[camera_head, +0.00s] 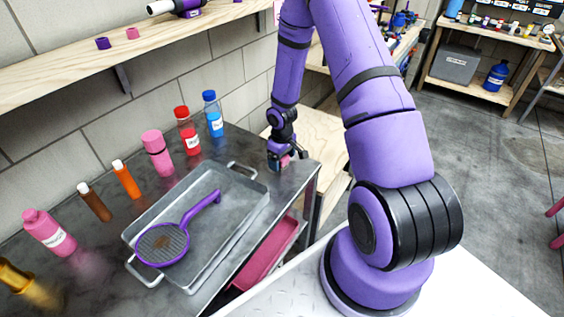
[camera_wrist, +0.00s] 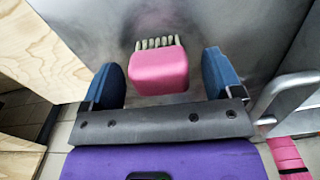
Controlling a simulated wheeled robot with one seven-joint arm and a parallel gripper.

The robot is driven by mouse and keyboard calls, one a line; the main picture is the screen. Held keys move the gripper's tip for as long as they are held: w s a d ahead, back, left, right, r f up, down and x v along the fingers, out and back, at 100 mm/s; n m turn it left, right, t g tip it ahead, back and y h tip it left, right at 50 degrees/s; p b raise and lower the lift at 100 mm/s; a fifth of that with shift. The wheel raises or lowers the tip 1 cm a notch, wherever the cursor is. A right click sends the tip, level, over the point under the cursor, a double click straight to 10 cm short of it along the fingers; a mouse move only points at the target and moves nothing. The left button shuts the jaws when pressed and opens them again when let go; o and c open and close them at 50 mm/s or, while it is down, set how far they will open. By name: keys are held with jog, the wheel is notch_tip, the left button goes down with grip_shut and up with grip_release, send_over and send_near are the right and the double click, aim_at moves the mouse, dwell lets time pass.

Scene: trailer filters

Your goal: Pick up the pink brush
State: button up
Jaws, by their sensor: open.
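The pink brush (camera_wrist: 159,72) shows in the wrist view as a pink block with a row of pale bristles along its far edge. It lies on the grey metal table top. My gripper (camera_wrist: 165,80) is open, with one blue finger on each side of the brush and a visible gap to both. In the head view my gripper (camera_head: 281,160) is low at the table's right end. Only a small bit of pink shows there, and the rest of the brush is hidden by the gripper.
A metal tray (camera_head: 245,187) holding a purple strainer (camera_head: 165,243) is left of my gripper. Bottles line the table's back, including a blue one (camera_head: 213,115) and a red one (camera_head: 187,133). A wooden shelf (camera_head: 70,72) runs along the wall. A pink bin (camera_head: 262,262) is below the table top.

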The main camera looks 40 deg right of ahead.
jog(key=c, duration=1)
jog(key=shift+r, duration=0.1)
